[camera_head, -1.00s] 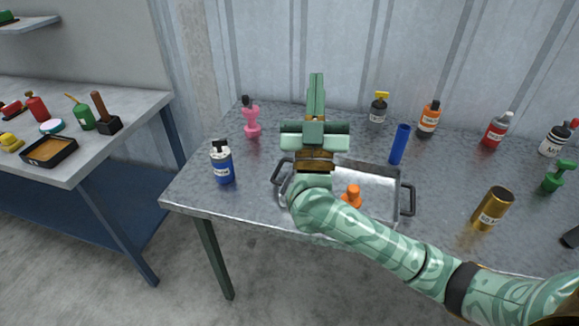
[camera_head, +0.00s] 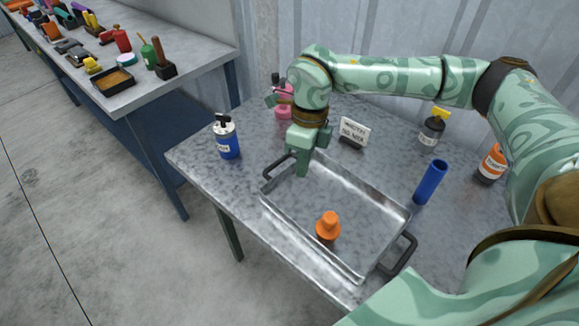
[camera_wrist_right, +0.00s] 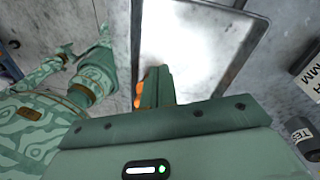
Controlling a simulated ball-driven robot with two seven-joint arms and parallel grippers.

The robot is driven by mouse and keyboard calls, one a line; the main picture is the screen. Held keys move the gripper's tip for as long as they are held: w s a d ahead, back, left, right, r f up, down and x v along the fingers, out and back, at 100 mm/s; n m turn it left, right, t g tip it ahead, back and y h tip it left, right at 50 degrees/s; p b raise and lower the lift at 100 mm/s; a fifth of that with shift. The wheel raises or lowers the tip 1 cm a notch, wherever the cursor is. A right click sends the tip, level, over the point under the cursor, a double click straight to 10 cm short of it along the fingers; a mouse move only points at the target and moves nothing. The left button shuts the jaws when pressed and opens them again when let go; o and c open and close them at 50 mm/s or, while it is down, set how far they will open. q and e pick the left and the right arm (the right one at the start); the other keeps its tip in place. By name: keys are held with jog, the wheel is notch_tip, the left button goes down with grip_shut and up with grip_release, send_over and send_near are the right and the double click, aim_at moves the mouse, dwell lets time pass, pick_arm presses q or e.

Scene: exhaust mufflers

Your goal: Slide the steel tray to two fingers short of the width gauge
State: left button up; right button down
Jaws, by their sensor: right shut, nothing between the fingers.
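The steel tray (camera_head: 288,212), a shallow rectangle with dark handles at both ends, lies on the metal table near its front edge. A squat orange piece (camera_head: 327,227) stands inside it. My right gripper (camera_head: 302,172) is shut and empty, pointing down at the tray's far left corner; I cannot tell if it touches the rim. Its fingers also show over the tray in the wrist view (camera_wrist_right: 158,87). A white lettered card (camera_head: 355,130) on a dark base, possibly the width gauge, stands beyond the tray's far side. My left gripper is not in view.
A blue bottle (camera_head: 228,142) stands left of the tray and a pink item (camera_head: 284,108) behind it. A blue tube (camera_head: 430,183), a grey bottle with a yellow top (camera_head: 432,130) and an orange bottle (camera_head: 491,165) stand to the right. A second bench (camera_head: 190,52) is at left.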

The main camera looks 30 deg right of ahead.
aim_at(294, 183)
jog(key=f+m+b, duration=0.1)
jog(key=f, duration=0.2)
jog(key=w+d+f+m+h+b, duration=0.1)
jog(key=f, duration=0.3)
jog(key=w+d+f+m+t+b, duration=0.1)
jog(key=f+m, duration=0.1)
jog(key=f, duration=0.1)
jog(key=shift+w+d+f+h, duration=0.1)
jog(key=shift+d+f+h, duration=0.05)
jog(key=shift+f+h, duration=0.25)
jog(key=w, duration=0.1)
jog(key=w+b, duration=0.1)
jog(key=w, duration=0.1)
jog(key=shift+w+a+r, duration=0.1)
jog(key=shift+w+a, duration=0.05)
jog(key=shift+a, duration=0.25)
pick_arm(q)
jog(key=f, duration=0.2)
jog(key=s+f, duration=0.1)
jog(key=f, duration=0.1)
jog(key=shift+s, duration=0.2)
pick_arm(e)
jog(key=shift+w+a+r, duration=0.1)
jog(key=shift+w+r, duration=0.05)
jog(key=shift+w, duration=0.15)
jog(key=shift+w, duration=0.1)
